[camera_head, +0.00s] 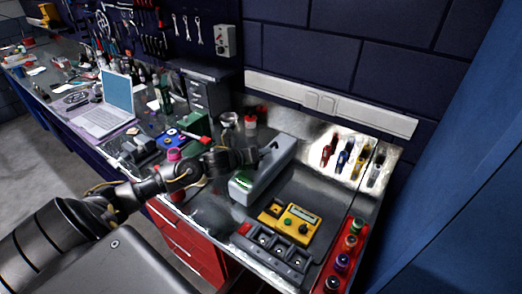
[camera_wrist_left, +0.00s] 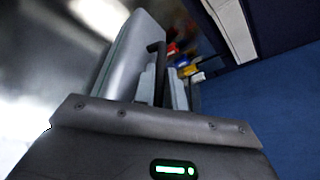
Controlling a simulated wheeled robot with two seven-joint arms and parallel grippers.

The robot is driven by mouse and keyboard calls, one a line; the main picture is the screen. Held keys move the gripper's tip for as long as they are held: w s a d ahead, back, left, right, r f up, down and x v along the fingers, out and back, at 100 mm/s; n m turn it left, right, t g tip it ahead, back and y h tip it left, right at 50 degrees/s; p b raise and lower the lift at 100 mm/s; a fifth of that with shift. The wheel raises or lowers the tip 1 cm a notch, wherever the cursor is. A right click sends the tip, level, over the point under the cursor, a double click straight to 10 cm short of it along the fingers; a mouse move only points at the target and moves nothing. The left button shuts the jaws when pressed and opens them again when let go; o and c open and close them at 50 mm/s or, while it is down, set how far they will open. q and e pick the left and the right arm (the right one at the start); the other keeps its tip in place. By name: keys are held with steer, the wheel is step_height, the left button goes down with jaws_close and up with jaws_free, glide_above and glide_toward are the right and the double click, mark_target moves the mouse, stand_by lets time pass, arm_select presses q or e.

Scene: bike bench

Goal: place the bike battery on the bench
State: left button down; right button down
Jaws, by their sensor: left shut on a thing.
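My left gripper (camera_head: 257,155) reaches in from the left and is shut on the battery's upper part. In the left wrist view, a grey block that looks like the battery (camera_wrist_left: 128,52) shows ahead of the dark gripper housing, with a black bar beside it. My right gripper is not in view.
A yellow meter (camera_head: 298,225) and a dark block with round sockets (camera_head: 272,250) lie in front of the battery. A red tray of small jars (camera_head: 342,256) is at the right edge. Coloured tools (camera_head: 345,158) lie behind. A laptop (camera_head: 108,105) and clutter fill the left.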

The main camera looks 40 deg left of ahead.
mark_target(270, 156)
arm_select(q)
steer(key=shift+w+a+f+p, duration=0.1)
steer(key=shift+w+f+p, duration=0.1)
steer(key=shift+f+p, duration=0.4)
steer(key=shift+f, duration=0.4)
steer(key=c, duration=1.8)
jaws_free()
steer(key=shift+s+f, duration=0.3)
steer(key=shift+f, duration=0.25)
steer(key=shift+o, duration=1.7)
steer(key=shift+s+d+r, duration=0.1)
steer(key=shift+d+r, duration=0.05)
steer(key=shift+d, duration=0.05)
